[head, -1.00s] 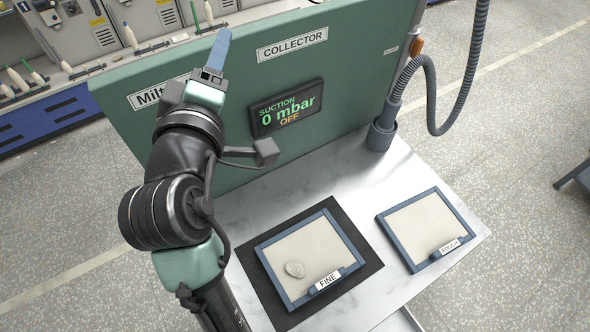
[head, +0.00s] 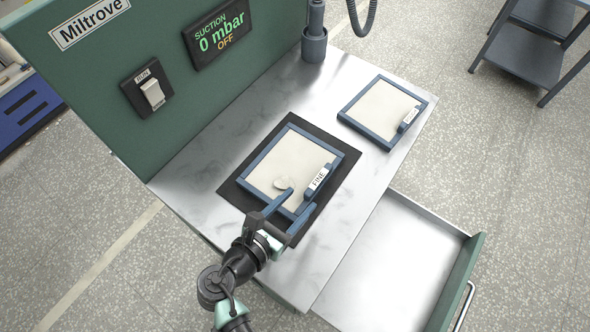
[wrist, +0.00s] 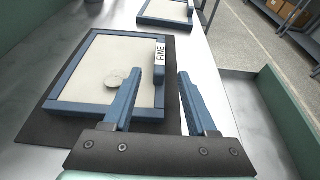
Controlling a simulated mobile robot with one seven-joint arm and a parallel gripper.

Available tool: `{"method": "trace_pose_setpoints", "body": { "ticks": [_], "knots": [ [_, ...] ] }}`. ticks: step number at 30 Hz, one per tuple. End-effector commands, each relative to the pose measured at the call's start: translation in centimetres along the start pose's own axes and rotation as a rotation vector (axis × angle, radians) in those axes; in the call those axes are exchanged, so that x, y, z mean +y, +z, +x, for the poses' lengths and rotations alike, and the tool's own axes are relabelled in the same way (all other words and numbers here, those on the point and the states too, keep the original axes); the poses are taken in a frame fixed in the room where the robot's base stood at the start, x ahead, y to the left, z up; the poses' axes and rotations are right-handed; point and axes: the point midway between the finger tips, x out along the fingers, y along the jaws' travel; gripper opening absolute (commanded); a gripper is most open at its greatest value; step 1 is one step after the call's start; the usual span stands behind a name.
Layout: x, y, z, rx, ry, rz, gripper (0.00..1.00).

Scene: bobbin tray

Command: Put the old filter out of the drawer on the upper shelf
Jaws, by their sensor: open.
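A blue-framed filter labelled FINE (head: 262,160) lies on a black mat (head: 232,190) on the bench, with a pale round lump (head: 287,182) on its light face. My gripper (head: 302,198) is open and empty at its near right edge. In the wrist view the filter's raised grip (wrist: 159,76) shows between the fingertips; I cannot tell whether they touch it. A second framed filter (head: 383,108) lies further back. The drawer (head: 400,265) is pulled out, and its visible floor is bare. A grey shelf unit (head: 524,55) stands at upper right, cut off by the picture edge.
The green collector panel (head: 110,110) rises behind the bench, with a RUN switch (head: 152,92) and a display reading 0 mbar, OFF (head: 218,28). A hose socket (head: 314,45) stands at the back. The bench's front strip is clear. Boxes (wrist: 298,14) show on distant shelving.

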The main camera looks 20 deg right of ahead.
Motion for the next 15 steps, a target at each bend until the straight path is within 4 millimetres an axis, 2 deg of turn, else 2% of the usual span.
{"method": "trace_pose_setpoints", "body": {
  "ticks": [3, 11, 15],
  "knots": [
    [0.0, 0.1, 1.8, 0.000, -0.001, 0.002, 0.58],
    [0.0, 0.2, 3.9, 0.001, 0.000, 0.004, 0.58],
    [-0.1, 0.5, 6.1, 0.001, -0.002, 0.006, 0.58]
  ]
}}
